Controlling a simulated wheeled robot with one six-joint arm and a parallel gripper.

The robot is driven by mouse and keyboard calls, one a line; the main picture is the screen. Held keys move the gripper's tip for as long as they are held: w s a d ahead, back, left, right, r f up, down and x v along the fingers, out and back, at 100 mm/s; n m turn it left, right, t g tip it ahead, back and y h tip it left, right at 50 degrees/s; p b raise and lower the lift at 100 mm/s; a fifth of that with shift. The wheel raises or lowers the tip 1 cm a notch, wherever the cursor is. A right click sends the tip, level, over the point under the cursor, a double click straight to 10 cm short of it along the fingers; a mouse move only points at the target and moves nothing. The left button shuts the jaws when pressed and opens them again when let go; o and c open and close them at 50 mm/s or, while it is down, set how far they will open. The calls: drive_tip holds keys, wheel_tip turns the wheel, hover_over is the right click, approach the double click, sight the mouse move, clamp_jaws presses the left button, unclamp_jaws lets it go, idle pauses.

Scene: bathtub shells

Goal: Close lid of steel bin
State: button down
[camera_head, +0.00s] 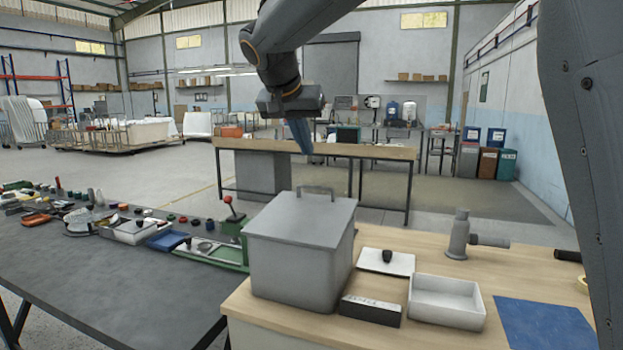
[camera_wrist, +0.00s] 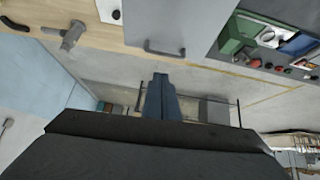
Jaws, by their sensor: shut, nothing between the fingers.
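The steel bin (camera_head: 290,268) is a grey box at the near left corner of the wooden table. Its lid (camera_head: 300,220) lies flat across the top, with no gap that I can see, and has a bar handle (camera_head: 316,189) at its far edge. In the wrist view the lid (camera_wrist: 165,15) and its handle (camera_wrist: 164,50) show at the top. My gripper (camera_head: 306,150) is shut and empty, pointing down above and beyond the bin, apart from it. Its fingers also show in the wrist view (camera_wrist: 160,78). The bin's inside is hidden.
On the wooden table (camera_head: 405,340) are a black block (camera_head: 370,311), a white tray (camera_head: 447,302), a white plate (camera_head: 386,262), a grey pipe fitting (camera_head: 460,235) and a blue sheet (camera_head: 545,325). A dark bench (camera_head: 110,275) with many parts stands left. Space above the bin is clear.

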drive_tip(key=a+r, duration=0.1)
drive_tip(key=r, duration=0.1)
drive_tip(key=p, duration=0.4)
hover_over(311, 203)
drive_tip(key=shift+m, duration=0.3)
wheel_tip(311, 203, down, 11)
drive_tip(key=shift+r, duration=0.1)
drive_tip(key=shift+f, duration=0.35)
